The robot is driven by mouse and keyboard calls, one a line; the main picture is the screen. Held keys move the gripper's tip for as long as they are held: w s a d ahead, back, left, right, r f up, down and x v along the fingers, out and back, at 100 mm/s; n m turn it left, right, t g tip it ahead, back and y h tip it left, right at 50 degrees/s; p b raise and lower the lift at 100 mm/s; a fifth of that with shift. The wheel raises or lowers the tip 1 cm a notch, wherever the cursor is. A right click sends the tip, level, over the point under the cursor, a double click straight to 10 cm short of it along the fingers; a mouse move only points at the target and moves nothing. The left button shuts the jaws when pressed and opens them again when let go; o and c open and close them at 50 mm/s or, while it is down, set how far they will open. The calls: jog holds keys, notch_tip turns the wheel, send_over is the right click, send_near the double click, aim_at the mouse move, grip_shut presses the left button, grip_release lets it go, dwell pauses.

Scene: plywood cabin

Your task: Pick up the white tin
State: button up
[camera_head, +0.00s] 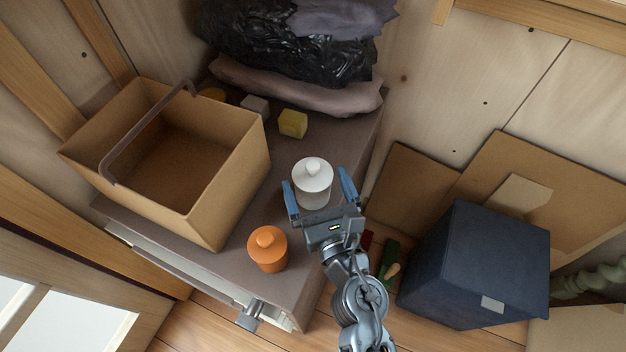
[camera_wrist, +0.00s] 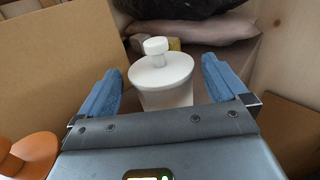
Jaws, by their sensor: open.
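The white tin (camera_head: 313,184) has a round lid with a knob and stands upright on the brown cabinet top (camera_head: 284,291). My gripper (camera_head: 319,178) is open, with one blue finger on each side of the tin. In the wrist view the white tin (camera_wrist: 162,76) sits between the two fingers of my gripper (camera_wrist: 161,84), with gaps visible on both sides. The tin's lower part is hidden behind the gripper body in the wrist view. I cannot tell from these views whether the fingertips are level with its body.
An orange tin (camera_head: 267,250) stands nearby at the lower left. A large open box (camera_head: 240,178) with a handle fills the left of the cabinet. A yellow block (camera_head: 293,123), a grey block (camera_head: 255,106) and dark bags (camera_head: 290,45) lie behind. A dark blue box (camera_head: 470,265) stands right.

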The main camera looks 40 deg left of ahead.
jog(key=shift+x, duration=1.45)
jog(key=c, duration=1.1)
